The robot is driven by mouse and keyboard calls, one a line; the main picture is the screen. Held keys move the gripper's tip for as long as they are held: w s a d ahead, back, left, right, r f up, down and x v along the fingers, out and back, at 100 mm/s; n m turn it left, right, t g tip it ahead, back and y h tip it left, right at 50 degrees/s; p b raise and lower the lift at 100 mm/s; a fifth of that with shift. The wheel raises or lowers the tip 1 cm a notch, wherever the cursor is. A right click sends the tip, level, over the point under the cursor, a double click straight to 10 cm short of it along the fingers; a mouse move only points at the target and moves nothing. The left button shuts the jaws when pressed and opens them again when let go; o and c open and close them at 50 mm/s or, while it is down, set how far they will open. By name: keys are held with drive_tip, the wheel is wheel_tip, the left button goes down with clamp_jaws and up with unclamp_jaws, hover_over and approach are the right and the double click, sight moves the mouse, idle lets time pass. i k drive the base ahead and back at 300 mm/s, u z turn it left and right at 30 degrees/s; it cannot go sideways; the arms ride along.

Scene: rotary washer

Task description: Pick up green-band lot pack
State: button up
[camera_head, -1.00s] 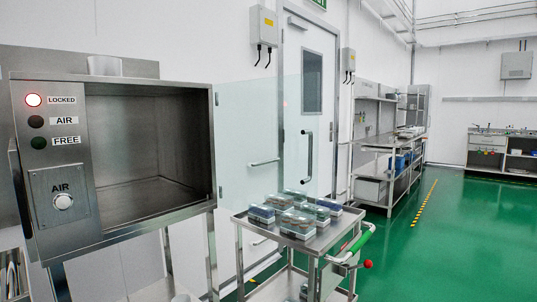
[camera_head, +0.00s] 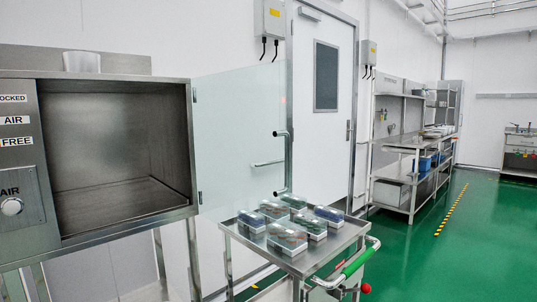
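Several clear lot packs stand in two rows on the top tray of a steel trolley (camera_head: 342,241). Some look bluish, such as the front-left pack (camera_head: 251,222) and the right-hand pack (camera_head: 328,216). Others look grey-green, such as the back pack (camera_head: 293,201) and the middle-left pack (camera_head: 273,211). The nearest pack (camera_head: 287,239) and the one beside it (camera_head: 311,227) look pale with darker contents. The bands are too small to tell surely which is green. My gripper is not in view.
The washer chamber (camera_head: 115,135) is open and looks empty, at left. Its glass door (camera_head: 238,130) swings out behind the trolley. The trolley has a green handle (camera_head: 358,262) and a red knob (camera_head: 365,288). Green floor (camera_head: 480,250) is clear at right; steel shelving stands behind.

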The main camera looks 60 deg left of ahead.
sight(298, 204)
drive_tip(key=i, duration=2.5)
drive_tip(key=u, duration=4.3)
drive_tip(key=i, duration=0.8)
drive_tip(key=u, duration=0.1)
